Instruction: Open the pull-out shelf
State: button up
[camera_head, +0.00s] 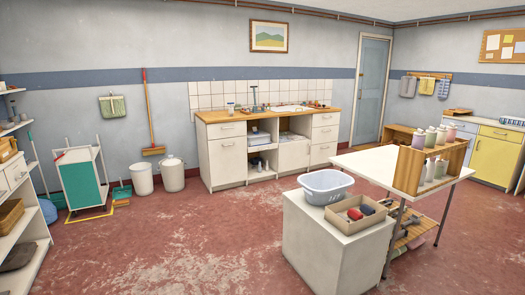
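I cannot tell for sure which part is the pull-out shelf. A white counter unit (228,160) with a wooden top stands against the back wall. It has a drawer and door at its left, open compartments in the middle, and stacked drawers (324,135) at its right. Its doors and drawers look shut. At the far right is a yellow-fronted cabinet (493,157), also shut. At the left edge is a white shelf rack (22,226) with goods on it. My gripper is not in view.
A white cabinet (330,250) with a blue-grey basin (326,186) and box (358,214) stands front right, beside a white table (368,163) bearing a bottle rack (408,170). A green-panelled cart (82,184) and white bins (172,178) stand left. The red floor centre-left is clear.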

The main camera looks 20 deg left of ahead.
aim_at(254, 149)
jog(key=i+j+u, duration=0.4)
jog(key=i+u, duration=0.15)
jog(key=i, duration=0.15)
jog(key=i+j+u, duration=0.1)
jog(key=i+u, duration=0.4)
jog(key=i, duration=5.35)
jog(key=i+z, duration=0.35)
jog(key=i, duration=0.15)
jog(key=i+j+z, duration=0.35)
jog(key=i, duration=0.15)
jog(key=i+j+z, duration=0.35)
jog(key=i, duration=0.15)
jog(key=i+j+z, duration=0.8)
jog(key=k+j, duration=0.1)
